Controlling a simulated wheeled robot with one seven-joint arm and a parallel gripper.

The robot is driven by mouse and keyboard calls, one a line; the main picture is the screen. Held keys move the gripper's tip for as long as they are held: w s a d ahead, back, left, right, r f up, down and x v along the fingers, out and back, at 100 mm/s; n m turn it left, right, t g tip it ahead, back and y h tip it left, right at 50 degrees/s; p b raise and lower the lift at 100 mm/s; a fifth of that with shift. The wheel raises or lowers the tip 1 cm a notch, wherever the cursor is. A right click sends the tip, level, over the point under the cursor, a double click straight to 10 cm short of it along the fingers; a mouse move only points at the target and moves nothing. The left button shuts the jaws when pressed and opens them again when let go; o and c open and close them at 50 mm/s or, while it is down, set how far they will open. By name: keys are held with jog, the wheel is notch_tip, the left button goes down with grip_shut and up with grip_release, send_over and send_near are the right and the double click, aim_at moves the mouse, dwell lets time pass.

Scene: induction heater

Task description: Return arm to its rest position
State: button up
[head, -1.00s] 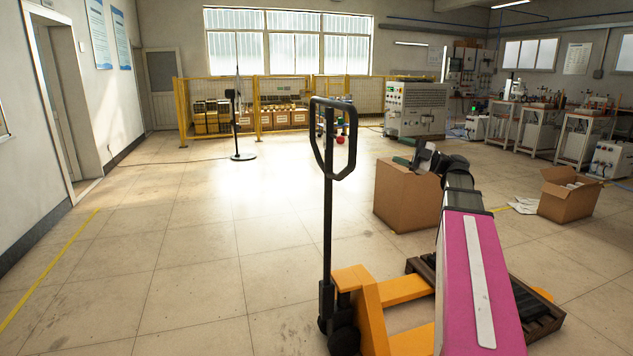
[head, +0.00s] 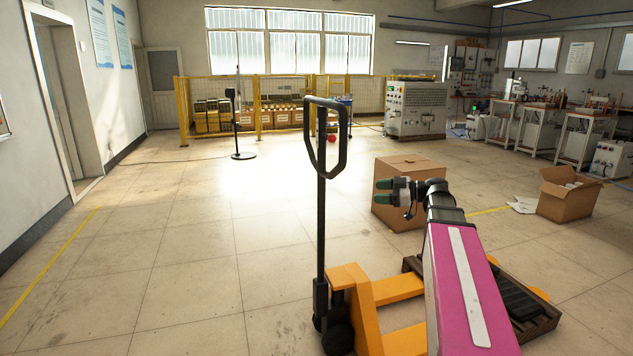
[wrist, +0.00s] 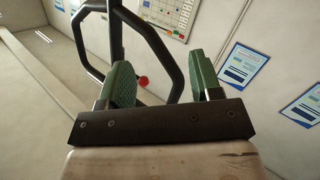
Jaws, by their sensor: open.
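My gripper (head: 382,192) is at the end of my pink arm, right of centre in the head view. Its two green-padded fingers point left and hold nothing. In the wrist view the fingers of my gripper (wrist: 165,85) stand apart, with a clear gap between them. In the head view the gripper appears in front of a closed cardboard box (head: 418,165); I cannot tell how far apart they are. The black handle of the pallet truck (head: 322,200) rises left of the gripper. That handle (wrist: 160,35) also shows beyond the fingers in the wrist view.
The orange pallet truck (head: 352,300) stands close in front, beside a dark pallet (head: 525,300). An open cardboard box (head: 568,205) is at right. A yellow fence (head: 290,100) and a grey cabinet (head: 415,110) are at the back. The floor at left is clear.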

jog(key=s+a+f+m+g+h, duration=0.1)
jog(key=s+a+f+m+h, duration=0.15)
jog(key=f, duration=0.45)
jog(key=s+a+f+m+g+h, duration=0.1)
jog(key=a+f+m+h, duration=0.1)
jog(key=f+m, duration=0.3)
jog(key=s+d+f+m+g+h, duration=0.1)
jog(key=s+f+m+h, duration=0.4)
jog(key=f, duration=0.6)
jog(key=s+d+f+m+g+h, duration=0.1)
jog(key=s+f+m+g+h, duration=0.1)
jog(key=s+f+m+h, duration=0.4)
notch_tip(320, 180, down, 6)
jog(key=s, duration=0.2)
jog(key=shift+s, duration=0.35)
jog(key=shift+r, duration=0.1)
